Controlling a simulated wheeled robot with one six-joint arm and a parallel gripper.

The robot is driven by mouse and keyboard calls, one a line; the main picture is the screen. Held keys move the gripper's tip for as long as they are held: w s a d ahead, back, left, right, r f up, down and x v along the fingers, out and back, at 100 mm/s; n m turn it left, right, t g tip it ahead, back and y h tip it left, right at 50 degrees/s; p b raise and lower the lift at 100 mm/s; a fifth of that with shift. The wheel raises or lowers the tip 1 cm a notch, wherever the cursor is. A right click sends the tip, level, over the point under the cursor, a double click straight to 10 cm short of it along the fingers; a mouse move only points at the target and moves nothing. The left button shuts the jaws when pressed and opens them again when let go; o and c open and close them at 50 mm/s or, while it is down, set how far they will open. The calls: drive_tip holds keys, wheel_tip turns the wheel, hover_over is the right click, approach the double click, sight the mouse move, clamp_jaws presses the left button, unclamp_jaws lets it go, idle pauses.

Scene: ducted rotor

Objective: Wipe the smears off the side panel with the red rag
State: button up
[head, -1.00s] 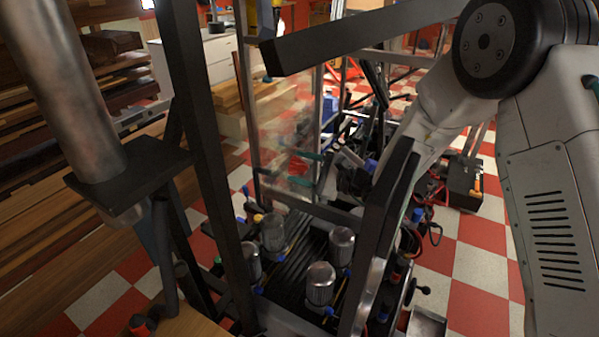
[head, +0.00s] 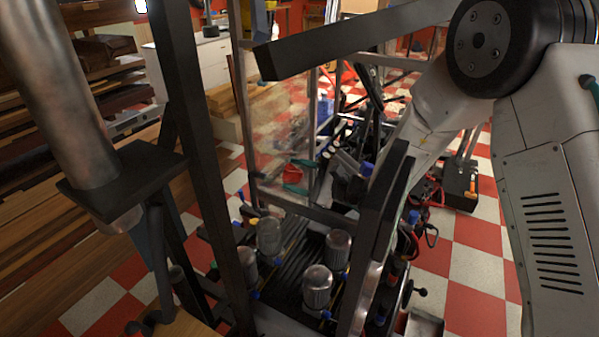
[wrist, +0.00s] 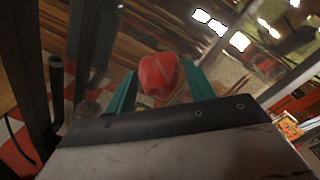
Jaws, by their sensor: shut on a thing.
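The side panel (head: 277,135) is a clear, hazy sheet in a metal frame, left of centre in the head view. Faint pale haze shows on it, but I cannot clearly tell smears from reflections. My gripper (head: 297,176) has teal fingers and is shut on the red rag (head: 291,175), low by the panel. In the wrist view the bunched red rag (wrist: 160,76) sits between the two teal fingers (wrist: 160,92). I cannot tell whether the rag touches the panel. Dark arm parts hide some of my wrist.
Dark frame posts (head: 200,150) and a slanted bar (head: 330,45) stand around the panel. Several silver motors (head: 316,287) sit on the machine below it. Stacked wood (head: 60,170) lies at the left.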

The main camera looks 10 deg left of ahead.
sight(271, 188)
drive_tip(key=shift+s+a, duration=0.35)
drive_tip(key=shift+s, duration=0.6)
drive_tip(key=shift+s+a, duration=0.4)
drive_tip(key=shift+s, duration=0.6)
drive_tip(key=shift+s+a, duration=0.35)
drive_tip(key=shift+s, duration=0.85)
drive_tip(key=shift+s+f, duration=0.1)
drive_tip(key=shift+v, duration=2.95)
drive_tip(key=shift+v, duration=1.45)
